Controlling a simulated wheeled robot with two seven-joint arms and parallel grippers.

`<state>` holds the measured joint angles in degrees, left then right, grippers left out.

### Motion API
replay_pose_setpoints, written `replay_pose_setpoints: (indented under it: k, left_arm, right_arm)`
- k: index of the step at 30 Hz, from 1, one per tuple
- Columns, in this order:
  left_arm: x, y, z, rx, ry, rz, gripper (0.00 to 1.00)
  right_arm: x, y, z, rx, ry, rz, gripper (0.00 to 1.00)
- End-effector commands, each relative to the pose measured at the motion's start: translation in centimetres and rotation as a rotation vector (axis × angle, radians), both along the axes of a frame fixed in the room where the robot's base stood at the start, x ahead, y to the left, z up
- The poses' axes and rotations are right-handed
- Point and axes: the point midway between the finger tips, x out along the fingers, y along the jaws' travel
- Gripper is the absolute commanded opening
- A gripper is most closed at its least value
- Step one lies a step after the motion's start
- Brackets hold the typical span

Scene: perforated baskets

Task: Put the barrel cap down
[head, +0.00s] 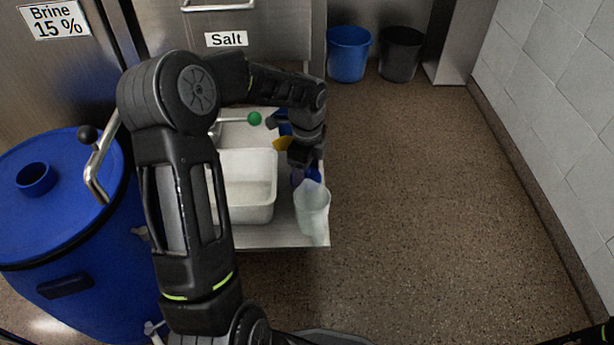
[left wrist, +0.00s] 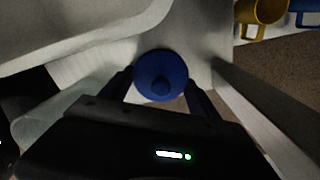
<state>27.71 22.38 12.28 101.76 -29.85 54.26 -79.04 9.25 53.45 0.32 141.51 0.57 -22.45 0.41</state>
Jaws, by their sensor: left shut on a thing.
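My right gripper is not in view.
A white tub (head: 247,207) stands on the steel shelf (head: 270,236), left of the gripper. The clear jug (head: 312,208) stands at the shelf's front right corner. A yellow mug (left wrist: 258,14) and a blue mug (left wrist: 304,14) are behind. Blue (head: 348,55) and black (head: 400,55) buckets stand on the floor.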

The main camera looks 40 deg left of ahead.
Motion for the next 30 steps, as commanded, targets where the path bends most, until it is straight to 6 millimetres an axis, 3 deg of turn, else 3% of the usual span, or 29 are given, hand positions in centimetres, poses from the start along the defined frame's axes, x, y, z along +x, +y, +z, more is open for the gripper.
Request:
replay_pose_setpoints:
  k: [11, 12, 19, 30]
  left_arm:
    - [0.02, -0.01, -0.31, 0.000, 0.000, 0.000, 0.31]
    - [0.02, 0.00, -0.26, 0.000, -0.001, 0.000, 0.73]
    - [0.02, 0.00, -0.25, 0.000, -0.001, 0.000, 0.92]
    - [0.04, 0.00, 0.31, 0.000, -0.001, 0.000, 0.93]
  right_arm:
    - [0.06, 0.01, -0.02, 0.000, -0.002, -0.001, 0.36]
    - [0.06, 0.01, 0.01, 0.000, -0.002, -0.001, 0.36]
    - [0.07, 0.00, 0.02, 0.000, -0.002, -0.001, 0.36]
    - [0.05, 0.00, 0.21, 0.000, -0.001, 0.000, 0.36]
